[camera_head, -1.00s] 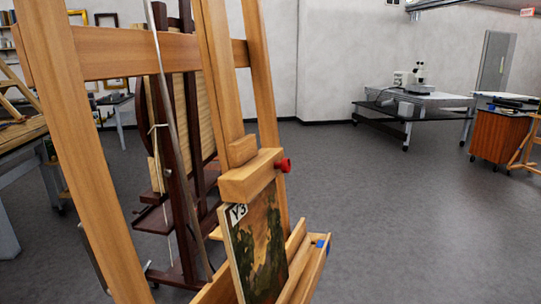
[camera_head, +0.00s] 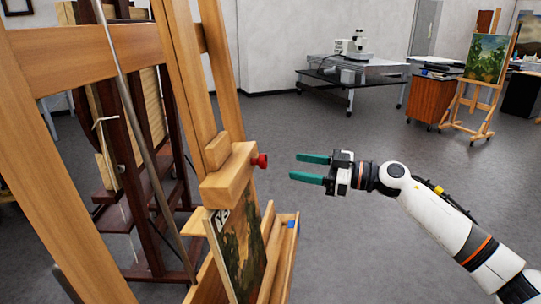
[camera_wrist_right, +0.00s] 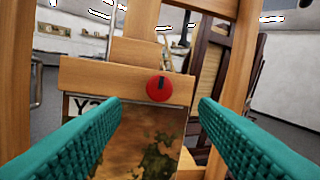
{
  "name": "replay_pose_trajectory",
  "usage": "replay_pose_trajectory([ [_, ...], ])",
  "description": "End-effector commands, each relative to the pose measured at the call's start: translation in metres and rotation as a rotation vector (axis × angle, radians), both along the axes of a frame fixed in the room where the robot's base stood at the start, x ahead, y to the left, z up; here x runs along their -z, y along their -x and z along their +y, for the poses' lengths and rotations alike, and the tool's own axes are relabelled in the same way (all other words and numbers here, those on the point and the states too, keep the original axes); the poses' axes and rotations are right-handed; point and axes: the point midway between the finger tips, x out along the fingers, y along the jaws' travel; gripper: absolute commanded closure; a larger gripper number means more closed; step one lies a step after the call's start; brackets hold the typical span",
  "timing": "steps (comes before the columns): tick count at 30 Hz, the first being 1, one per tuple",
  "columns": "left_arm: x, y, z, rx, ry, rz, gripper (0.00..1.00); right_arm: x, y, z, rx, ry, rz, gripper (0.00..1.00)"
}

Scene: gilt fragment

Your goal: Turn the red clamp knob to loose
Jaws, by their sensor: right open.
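The red clamp knob (camera_head: 261,161) sits on the right end of the wooden clamp block (camera_head: 229,174) of the easel. In the right wrist view the knob (camera_wrist_right: 159,88) faces me, with a dark mark pointing roughly up on its face. My right gripper (camera_head: 311,168) is open, its two green fingers pointing left toward the knob, a short gap away and empty. In the right wrist view the knob lies between the fingers, beyond their tips. My left gripper is not in view.
A painting (camera_head: 242,250) labelled Y3 stands under the clamp on the easel's ledge. A blue part (camera_head: 291,224) sits on the ledge's end. A dark easel (camera_head: 121,160) stands behind at left. A black table (camera_head: 352,75) and another easel (camera_head: 476,97) are farther back.

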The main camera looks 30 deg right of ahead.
Motion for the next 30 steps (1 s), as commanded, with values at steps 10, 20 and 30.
replay_pose_trajectory([
  [10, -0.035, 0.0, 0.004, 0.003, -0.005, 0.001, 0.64, -0.005, -0.047, 0.046, -0.002, -0.004, -0.001, 0.45],
  [20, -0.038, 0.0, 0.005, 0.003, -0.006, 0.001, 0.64, -0.001, -0.058, 0.056, 0.0, -0.001, -0.001, 0.45],
  [30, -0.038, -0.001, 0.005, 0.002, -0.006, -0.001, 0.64, -0.001, -0.058, 0.056, 0.0, -0.001, -0.001, 0.75],
])
